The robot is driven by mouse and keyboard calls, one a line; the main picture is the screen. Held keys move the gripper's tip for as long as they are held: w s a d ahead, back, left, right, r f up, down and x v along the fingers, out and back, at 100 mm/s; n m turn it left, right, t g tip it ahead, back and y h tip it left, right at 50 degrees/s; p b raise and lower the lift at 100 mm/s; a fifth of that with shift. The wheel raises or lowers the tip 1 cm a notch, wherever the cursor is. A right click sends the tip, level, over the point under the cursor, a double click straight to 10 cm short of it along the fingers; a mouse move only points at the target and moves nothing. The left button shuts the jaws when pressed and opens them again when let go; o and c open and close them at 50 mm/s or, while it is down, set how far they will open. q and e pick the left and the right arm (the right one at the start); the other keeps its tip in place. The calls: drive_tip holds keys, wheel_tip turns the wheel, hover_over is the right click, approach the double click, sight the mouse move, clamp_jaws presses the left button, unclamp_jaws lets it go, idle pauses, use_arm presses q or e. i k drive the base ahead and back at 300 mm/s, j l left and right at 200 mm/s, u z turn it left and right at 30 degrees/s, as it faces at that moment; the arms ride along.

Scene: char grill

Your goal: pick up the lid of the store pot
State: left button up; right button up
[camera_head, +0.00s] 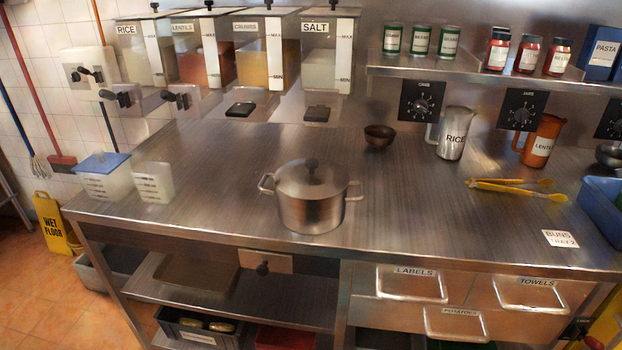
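The store pot (311,213) is a steel pot with two side handles, upright on the steel counter near its front middle. Its lid (290,178) is steel with a dark round knob (312,164) on top and sits on the pot, covering its inside. Neither of my grippers shows in the head view, and nothing is touching the lid.
The steel counter (225,185) is clear around the pot. A small dark bowl (379,137) stands behind it to the right. A rice jug (454,135) and yellow tongs (515,188) are farther right. Two translucent containers (153,182) stand left. Labelled dispensers (267,55) hang behind.

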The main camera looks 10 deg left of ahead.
sight(305, 179)
drive_tip(key=j+z, duration=0.15)
drive_tip(key=j, duration=0.3)
drive_tip(key=j+z, duration=0.15)
drive_tip(key=j, duration=0.3)
drive_tip(key=k+j+z, duration=0.2)
drive_tip(key=j, duration=0.25)
drive_tip(key=j+z, duration=0.15)
drive_tip(key=j, duration=0.3)
drive_tip(key=k+j+z, duration=0.15)
drive_tip(key=j, duration=0.25)
drive_tip(key=k+j+z, duration=0.15)
drive_tip(key=j, duration=0.3)
drive_tip(key=k+j+z, duration=0.15)
drive_tip(key=j, duration=0.25)
